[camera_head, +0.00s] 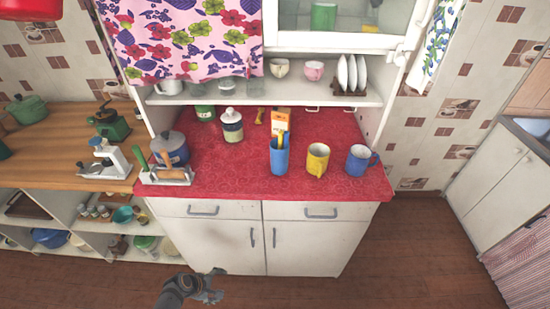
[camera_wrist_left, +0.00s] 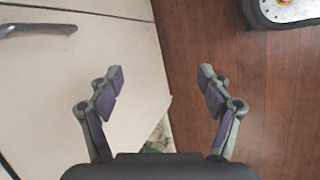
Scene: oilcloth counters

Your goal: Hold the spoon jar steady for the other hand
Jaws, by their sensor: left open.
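The spoon jar (camera_head: 279,160) is a tall blue jar near the front edge of the red counter, with utensils standing in it. It stands upright, left of a yellow mug (camera_head: 317,158). My left gripper (camera_head: 212,287) is low in front of the cabinet doors, below the counter top and well away from the jar. In the left wrist view its two fingers (camera_wrist_left: 160,80) are spread with nothing between them. The jar does not show in the left wrist view. My right gripper is in neither view.
A blue mug (camera_head: 359,160) stands right of the yellow mug. An orange box (camera_head: 282,122) is behind the jar, and a white lidded canister (camera_head: 232,126) is back left. A utensil rack (camera_head: 165,174) and grey-blue pot (camera_head: 170,148) fill the left end. Counter left of the jar is clear.

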